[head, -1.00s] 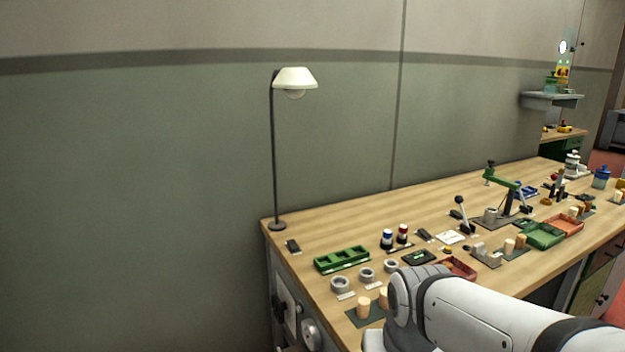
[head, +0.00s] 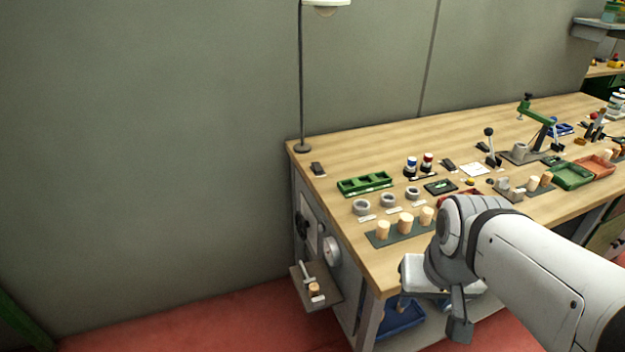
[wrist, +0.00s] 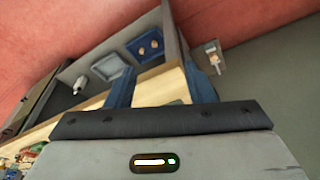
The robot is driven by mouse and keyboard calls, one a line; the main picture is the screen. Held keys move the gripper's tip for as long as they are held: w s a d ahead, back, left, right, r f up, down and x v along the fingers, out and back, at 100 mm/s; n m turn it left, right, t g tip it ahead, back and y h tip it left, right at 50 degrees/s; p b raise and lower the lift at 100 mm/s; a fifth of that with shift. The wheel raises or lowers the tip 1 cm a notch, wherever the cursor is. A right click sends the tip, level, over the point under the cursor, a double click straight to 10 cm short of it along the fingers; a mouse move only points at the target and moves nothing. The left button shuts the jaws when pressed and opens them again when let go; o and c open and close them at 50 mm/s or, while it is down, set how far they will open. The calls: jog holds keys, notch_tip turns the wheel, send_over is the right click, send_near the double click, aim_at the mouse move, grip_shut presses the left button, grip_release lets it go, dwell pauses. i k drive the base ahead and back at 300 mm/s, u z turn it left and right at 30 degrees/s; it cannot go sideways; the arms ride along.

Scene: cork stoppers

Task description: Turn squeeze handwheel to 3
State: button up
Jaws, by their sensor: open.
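In the head view, a dark knob-like wheel (head: 303,226) sits on a pale panel on the bench's left end; it may be the squeeze handwheel, but its marks are too small to read. A round white-faced dial (head: 331,251) is beside it, lower right. Below them a small shelf (head: 325,291) carries a cork stopper (head: 314,289) and a small metal fixture (head: 306,272). My gripper (wrist: 158,69) is open and empty in the wrist view, its two blue-grey fingers apart. In the head view my arm's end hangs right of the panel, apart from it.
The wooden bench top (head: 350,155) holds a green tray (head: 364,184), grey rings (head: 387,199), several corks on a dark mat (head: 381,241) and a lever press (head: 491,150). A blue bin (head: 400,318) is below the bench. Red floor (head: 220,325) left of the bench is clear.

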aim_at(303, 225)
jog(key=k, duration=1.2)
jog(key=u, duration=0.9)
jog(key=i, duration=1.1)
jog(key=u, duration=0.3)
jog(key=i, duration=1.45)
jog(key=z, duration=0.9)
jog(key=k, duration=0.7)
jog(key=z, duration=0.25)
jog(key=i, duration=0.75)
jog(key=u, duration=0.1)
